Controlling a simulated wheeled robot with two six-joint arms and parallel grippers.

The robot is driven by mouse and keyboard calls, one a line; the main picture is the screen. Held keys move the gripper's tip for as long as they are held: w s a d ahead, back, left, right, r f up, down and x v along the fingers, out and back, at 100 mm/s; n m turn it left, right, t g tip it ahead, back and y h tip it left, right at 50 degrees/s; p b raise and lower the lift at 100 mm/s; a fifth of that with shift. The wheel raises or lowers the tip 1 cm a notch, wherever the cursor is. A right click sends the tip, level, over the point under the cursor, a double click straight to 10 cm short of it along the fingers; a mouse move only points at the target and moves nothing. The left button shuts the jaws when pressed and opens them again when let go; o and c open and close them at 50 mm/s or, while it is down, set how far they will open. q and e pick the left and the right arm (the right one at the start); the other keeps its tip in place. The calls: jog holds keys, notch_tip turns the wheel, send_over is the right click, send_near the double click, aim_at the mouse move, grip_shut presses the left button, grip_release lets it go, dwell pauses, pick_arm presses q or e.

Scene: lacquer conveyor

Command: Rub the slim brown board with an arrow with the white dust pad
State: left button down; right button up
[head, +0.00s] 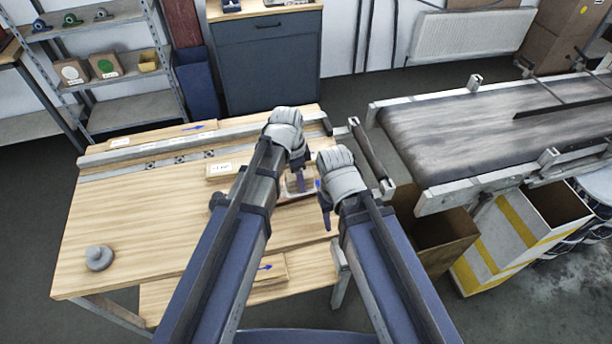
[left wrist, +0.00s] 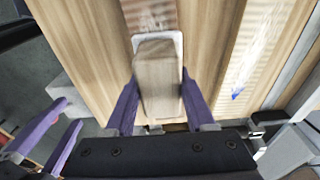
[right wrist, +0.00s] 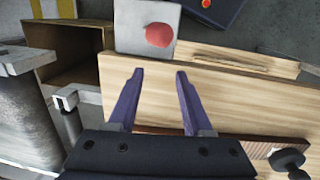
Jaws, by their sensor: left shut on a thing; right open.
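My left gripper (head: 298,183) is shut on the wooden handle of the white dust pad (left wrist: 155,80). The pad's pale base rim shows around the handle. The pad sits over a slim brown board (left wrist: 150,14), whose ridged surface shows beyond the pad in the left wrist view. I cannot tell contact from a small gap. No arrow shows on the visible part of this board; the pad and arms hide much of it. My right gripper (right wrist: 160,100) is open and empty, near the table's right end.
A paler board with a blue arrow (left wrist: 237,95) lies beside the brown one. Other boards lie at the back (head: 150,138) and front (head: 270,270). The conveyor (head: 470,125) and open bins (head: 440,236) are right. A red button (right wrist: 159,35) shows.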

aim_at(286, 178)
pick_arm(q)
jog(key=shift+s+a, duration=0.1)
jog(key=shift+a, duration=0.05)
jog(key=shift+s+a+f, duration=0.1)
jog(key=shift+s+a, duration=0.25)
jog(key=shift+a, duration=0.4)
jog(key=shift+s+a+f, duration=0.1)
jog(key=shift+s+a, duration=0.25)
jog(key=shift+a, duration=0.4)
pick_arm(e)
jog(key=shift+d+f, duration=0.1)
jog(key=shift+f, duration=0.05)
pick_arm(q)
jog(key=shift+s+a+r, duration=0.1)
jog(key=shift+s+a, duration=0.2)
jog(key=shift+a, duration=0.6)
jog(key=shift+s+a, duration=0.3)
jog(key=shift+a, duration=0.55)
jog(key=shift+r, duration=0.1)
notch_tip(286, 178, up, 6)
jog(key=p, duration=0.6)
jog(key=shift+d, duration=0.1)
pick_arm(e)
notch_tip(286, 178, up, 6)
pick_arm(q)
jog(key=shift+w, duration=0.1)
